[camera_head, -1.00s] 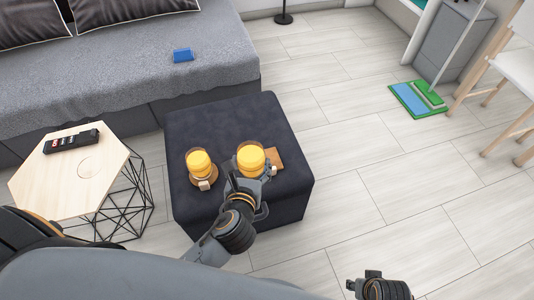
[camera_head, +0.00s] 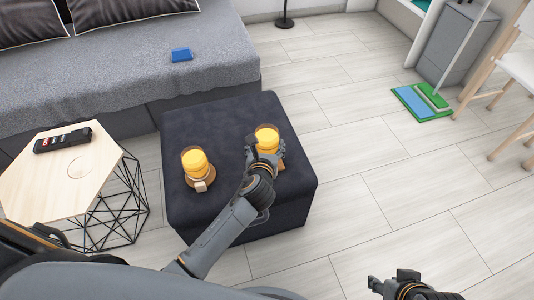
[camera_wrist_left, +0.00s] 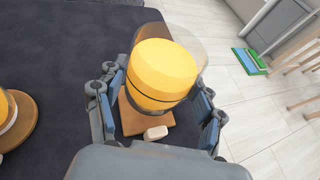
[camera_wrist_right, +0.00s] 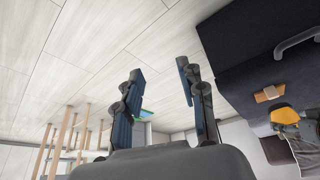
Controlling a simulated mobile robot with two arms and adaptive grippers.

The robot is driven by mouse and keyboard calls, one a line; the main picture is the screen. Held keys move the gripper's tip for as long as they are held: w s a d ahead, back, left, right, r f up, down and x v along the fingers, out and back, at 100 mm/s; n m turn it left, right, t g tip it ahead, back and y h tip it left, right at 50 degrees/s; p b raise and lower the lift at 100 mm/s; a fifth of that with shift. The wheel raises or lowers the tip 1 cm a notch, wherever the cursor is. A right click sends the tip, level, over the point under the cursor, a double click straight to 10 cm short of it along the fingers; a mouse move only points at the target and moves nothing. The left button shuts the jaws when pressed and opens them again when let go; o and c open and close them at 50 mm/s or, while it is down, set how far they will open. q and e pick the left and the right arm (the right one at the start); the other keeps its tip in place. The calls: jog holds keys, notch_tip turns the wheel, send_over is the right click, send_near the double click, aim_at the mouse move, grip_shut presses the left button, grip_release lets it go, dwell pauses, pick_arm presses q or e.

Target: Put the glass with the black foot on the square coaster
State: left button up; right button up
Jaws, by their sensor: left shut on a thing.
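My left gripper (camera_head: 262,151) is shut on a glass of orange drink (camera_head: 267,138). The same glass stands tilted in the left wrist view (camera_wrist_left: 162,75), between the fingers. It is over the square wooden coaster (camera_wrist_left: 133,118), which shows behind the gripper in the head view (camera_head: 280,163). The right wrist view shows the coaster (camera_wrist_right: 268,93) close to the glass (camera_wrist_right: 284,115); I cannot tell whether they touch. The glass's foot is not clearly visible. My right gripper (camera_wrist_right: 158,75) is open and empty, away from the ottoman.
A second glass of orange drink (camera_head: 195,162) stands on a round wooden coaster (camera_head: 203,184) on the dark ottoman (camera_head: 225,118). A hexagonal side table (camera_head: 50,185) with a remote (camera_head: 62,140) is at left. A sofa (camera_head: 120,70) is behind.

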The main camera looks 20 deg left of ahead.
aim_at(267, 151)
pick_arm(q)
jog(key=shift+w+f+b, duration=0.2)
jog(key=shift+f+b, duration=0.15)
jog(key=shift+f, duration=0.2)
jog(key=shift+w+f+b, duration=0.2)
jog(key=shift+f+b, duration=0.15)
jog(key=shift+f, duration=0.15)
jog(key=shift+f+b, duration=0.55)
jog(key=shift+f, duration=0.25)
pick_arm(e)
jog(key=w+a+r+t, duration=0.1)
jog(key=w+r+t, duration=0.1)
jog(key=w, duration=0.3)
jog(key=w+a+r+t+y, duration=0.1)
jog(key=w+a+r+t, duration=0.1)
jog(key=w+r+t, duration=0.1)
jog(key=shift+w+a+t+y, duration=0.3)
jog(key=shift+w+t, duration=0.4)
jog(key=shift+w, duration=0.45)
pick_arm(q)
jog(key=shift+f, duration=0.1)
jog(key=shift+f, duration=0.1)
jog(key=o, duration=1.3)
jog(key=shift+c, duration=0.2)
pick_arm(e)
jog(key=shift+w+r, duration=0.1)
